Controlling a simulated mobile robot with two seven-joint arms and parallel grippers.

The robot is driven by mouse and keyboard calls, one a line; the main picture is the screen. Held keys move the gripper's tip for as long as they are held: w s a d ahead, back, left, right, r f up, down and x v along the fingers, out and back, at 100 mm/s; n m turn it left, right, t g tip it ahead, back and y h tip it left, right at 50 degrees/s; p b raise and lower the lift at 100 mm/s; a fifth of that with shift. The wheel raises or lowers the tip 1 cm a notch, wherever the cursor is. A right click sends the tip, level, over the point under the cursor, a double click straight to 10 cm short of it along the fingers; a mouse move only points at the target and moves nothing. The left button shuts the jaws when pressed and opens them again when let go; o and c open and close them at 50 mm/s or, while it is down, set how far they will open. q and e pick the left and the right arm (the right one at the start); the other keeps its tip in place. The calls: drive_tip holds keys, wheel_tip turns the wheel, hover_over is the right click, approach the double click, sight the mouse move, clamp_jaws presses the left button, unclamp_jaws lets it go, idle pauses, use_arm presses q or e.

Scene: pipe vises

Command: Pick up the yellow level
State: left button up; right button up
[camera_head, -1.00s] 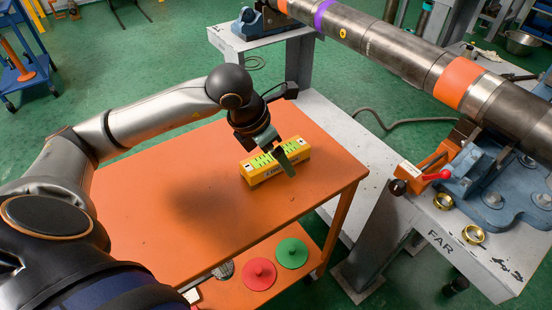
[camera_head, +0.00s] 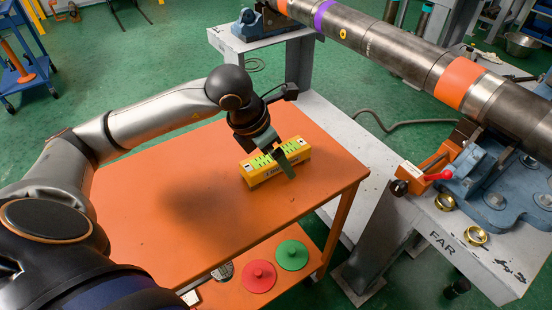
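The yellow level (camera_head: 259,175), a box-like bar with green marks on its top, lies on the orange cart top (camera_head: 190,190) near its right end. My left gripper (camera_head: 281,161) reaches down over the right half of the level. One dark green finger shows in front of the level's near side; the other finger is mostly hidden behind the gripper body and level. The fingers look spread, with the level between them; contact is not clear. The level rests flat on the cart. My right gripper is not in view.
A red disc (camera_head: 259,276) and a green disc (camera_head: 291,254) lie on the cart's lower shelf. A large steel pipe (camera_head: 400,55) on vises crosses the upper right. Brass rings (camera_head: 475,235) sit on the grey stand (camera_head: 480,265). The cart top's left part is clear.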

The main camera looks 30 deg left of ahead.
use_arm(q)
clamp_jaws()
idle(0.7)
